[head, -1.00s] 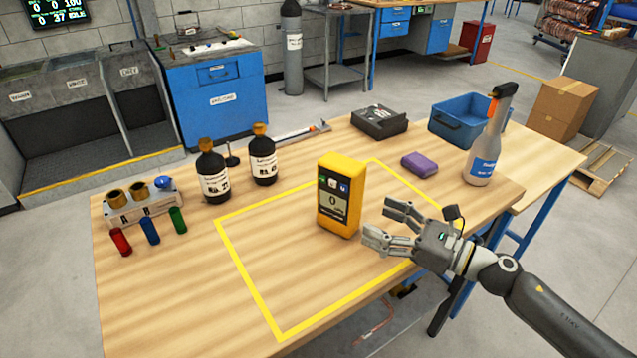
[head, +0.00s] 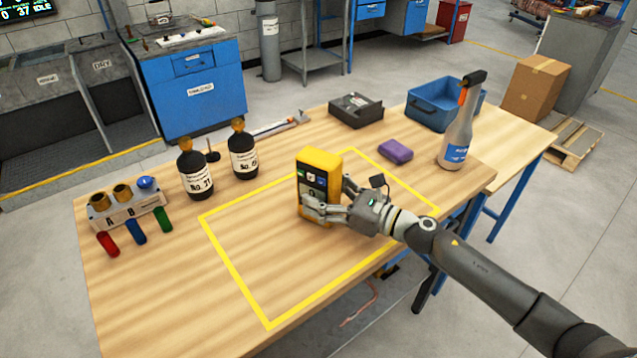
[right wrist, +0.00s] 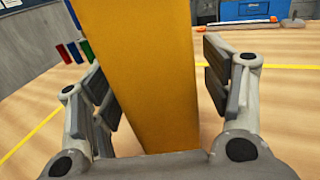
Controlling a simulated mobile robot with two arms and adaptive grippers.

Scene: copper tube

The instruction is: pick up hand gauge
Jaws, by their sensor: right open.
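The hand gauge (head: 322,165) is a yellow box with a dark front panel and small display. It stands upright on the wooden table, inside the yellow outlined area. My right gripper (head: 325,198) is at the gauge's lower part in the head view, with its fingers around it. In the right wrist view the gauge's yellow side (right wrist: 150,75) stands between the two open fingers of the right gripper (right wrist: 160,85). A gap shows on the right finger's side; the left finger is closer to the gauge. My left gripper is not in view.
Two dark bottles (head: 195,172) stand left of the gauge. A rack (head: 128,205) and several coloured cylinders are at the far left. A purple block (head: 396,151), spray bottle (head: 458,130) and blue bin (head: 430,112) stand behind right. The front of the outlined area is clear.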

